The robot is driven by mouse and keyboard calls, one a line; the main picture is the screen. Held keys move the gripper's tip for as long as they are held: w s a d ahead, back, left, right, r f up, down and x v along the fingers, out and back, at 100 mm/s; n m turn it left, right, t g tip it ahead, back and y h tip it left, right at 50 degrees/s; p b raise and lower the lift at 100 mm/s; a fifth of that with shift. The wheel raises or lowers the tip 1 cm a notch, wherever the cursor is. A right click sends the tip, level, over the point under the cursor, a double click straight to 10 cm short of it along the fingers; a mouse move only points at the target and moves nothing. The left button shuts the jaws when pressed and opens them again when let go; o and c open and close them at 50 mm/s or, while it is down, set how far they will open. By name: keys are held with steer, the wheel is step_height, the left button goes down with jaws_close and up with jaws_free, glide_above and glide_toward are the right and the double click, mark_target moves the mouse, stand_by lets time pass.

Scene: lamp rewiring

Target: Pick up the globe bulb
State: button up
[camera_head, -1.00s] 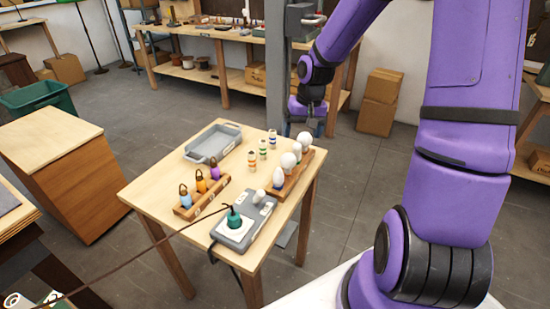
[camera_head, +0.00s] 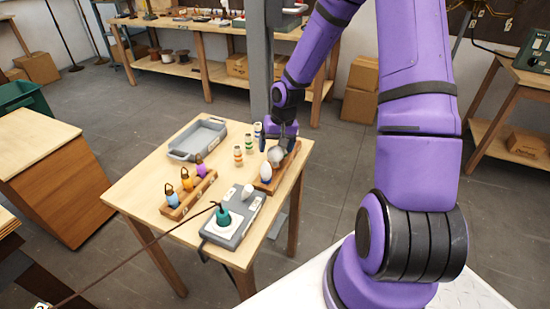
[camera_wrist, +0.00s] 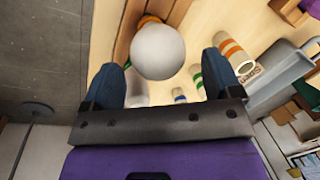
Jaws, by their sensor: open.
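A white globe bulb (camera_head: 277,156) stands in a wooden rack (camera_head: 262,187), behind a white pointed bulb (camera_head: 266,173). In the wrist view the globe bulb (camera_wrist: 158,52) is large, just beyond and between the fingertips. My gripper (camera_head: 278,140) is low over the far part of the rack and points down. In the wrist view my gripper (camera_wrist: 160,70) is open, with a dark blue finger on each side and nothing held. Another pale bulb (camera_wrist: 138,90) shows partly behind the left finger. Contact with the globe bulb cannot be told.
Several striped cylinders (camera_head: 238,156) stand left of the rack, close to my gripper. A grey tray (camera_head: 185,155), a wooden holder (camera_head: 192,199) with three coloured lantern-shaped pieces, and a grey box (camera_head: 238,230) with a teal part are on the table (camera_head: 140,190).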

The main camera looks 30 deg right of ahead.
steer(key=shift+w+a+f, duration=0.1)
steer(key=shift+a+f, duration=0.05)
steer(key=shift+f, duration=0.65)
steer(key=shift+w+a+f, duration=0.1)
steer(key=shift+f, duration=0.65)
steer(key=c, duration=1)
steer(key=shift+r, duration=0.15)
